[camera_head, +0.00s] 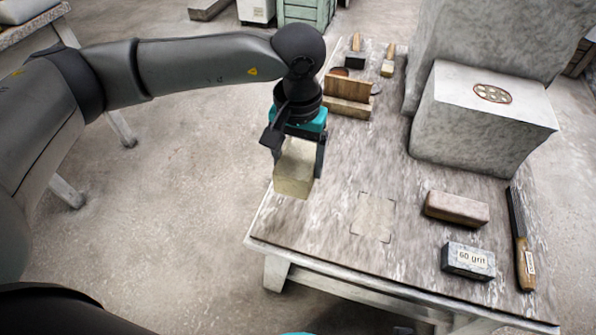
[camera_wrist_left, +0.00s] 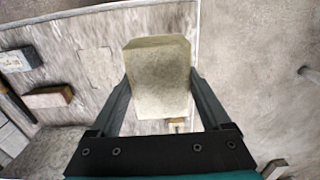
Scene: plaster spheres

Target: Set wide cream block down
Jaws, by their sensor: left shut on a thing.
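The wide cream block (camera_head: 293,181) is held between the fingers of my left gripper (camera_head: 296,158), at the left edge of the worktable (camera_head: 335,190). In the left wrist view the block (camera_wrist_left: 158,82) sits between both fingers of the left gripper (camera_wrist_left: 160,92), which is shut on it. Part of the block is hidden by the gripper in the head view. A faint square outlined by corner marks (camera_head: 373,217) lies bare on the tabletop, to the right of and nearer than the block. It also shows in the left wrist view (camera_wrist_left: 97,66). My right gripper is not in view.
A brownish block (camera_head: 457,209), a grey "60 grit" block (camera_head: 468,261) and a wooden-handled file (camera_head: 521,240) lie on the right. A large plaster block (camera_head: 485,120) stands behind them. Wooden blocks (camera_head: 348,96) and brushes (camera_head: 387,66) are at the back. The tabletop around the marked square is clear.

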